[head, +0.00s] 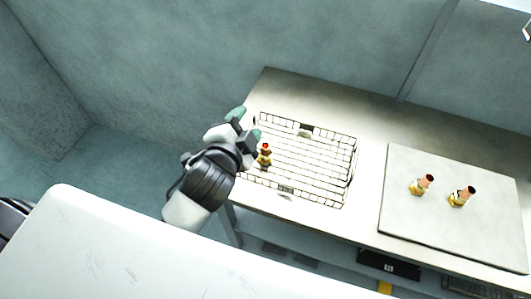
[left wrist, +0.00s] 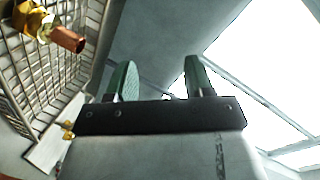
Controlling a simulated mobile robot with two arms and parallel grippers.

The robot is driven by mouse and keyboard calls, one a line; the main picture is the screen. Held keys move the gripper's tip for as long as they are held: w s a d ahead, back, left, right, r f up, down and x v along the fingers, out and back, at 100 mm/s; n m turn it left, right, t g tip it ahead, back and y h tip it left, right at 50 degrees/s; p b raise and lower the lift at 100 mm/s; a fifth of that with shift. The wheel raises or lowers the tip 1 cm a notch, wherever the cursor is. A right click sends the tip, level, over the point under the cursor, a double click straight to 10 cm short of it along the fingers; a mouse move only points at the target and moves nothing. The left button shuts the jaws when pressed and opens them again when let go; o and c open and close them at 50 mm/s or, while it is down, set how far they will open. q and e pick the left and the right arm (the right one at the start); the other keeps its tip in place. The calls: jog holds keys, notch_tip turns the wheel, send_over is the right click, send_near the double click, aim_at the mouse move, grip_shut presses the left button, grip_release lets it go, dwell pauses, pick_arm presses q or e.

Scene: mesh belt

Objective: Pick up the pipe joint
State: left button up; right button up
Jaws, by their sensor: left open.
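A pipe joint (head: 264,156), brass-yellow with a reddish end, stands in the left part of the wire basket (head: 318,179). Two similar pipe joints, a left one (head: 421,185) and a right one (head: 462,196), are on the flat board at the right. My left gripper (head: 246,125) is at the basket's left edge, beside the joint there, with its fingers apart and nothing between them. In the left wrist view the open green-padded fingers (left wrist: 160,82) show, and the basket's pipe joint (left wrist: 66,38) lies off to their upper left. My right gripper does not show.
The basket stands on a metal table (head: 365,130). A pale flat board (head: 455,235) lies on the table's right side. A wall rises behind the table. A large white surface (head: 120,245) fills the lower left foreground.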

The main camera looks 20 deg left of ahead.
pick_arm(q)
jog(key=w+d+r+m+t+h, duration=0.1)
jog(key=d+r+m+t+h, duration=0.1)
jog(key=d+r+m+h, duration=0.55)
jog(key=d+r+m+t+h, duration=0.25)
jog(key=r+m+h, duration=0.3)
jog(key=m, duration=0.45)
jog(key=s+d+r+m+g+h, duration=0.3)
jog(key=d+m+g+h, duration=0.55)
jog(key=m, duration=0.85)
jog(key=m+g+y, duration=1.2)
jog(key=m+y, duration=1)
jog(key=m, duration=0.3)
send_over(266, 145)
jog(key=f, duration=1.6)
jog(key=shift+s+a+f, duration=0.1)
jog(key=shift+s, duration=0.2)
notch_tip(266, 145, down, 4)
jog(key=shift+f+p, duration=0.25)
jog(key=shift+p, duration=0.5)
jog(key=f+p, duration=0.1)
jog(key=f, duration=0.2)
jog(key=f+p, duration=0.1)
jog(key=shift+w+f+p, duration=0.25)
jog(key=shift+f+p, duration=0.05)
jog(key=shift+f, duration=0.6)
grip_shut()
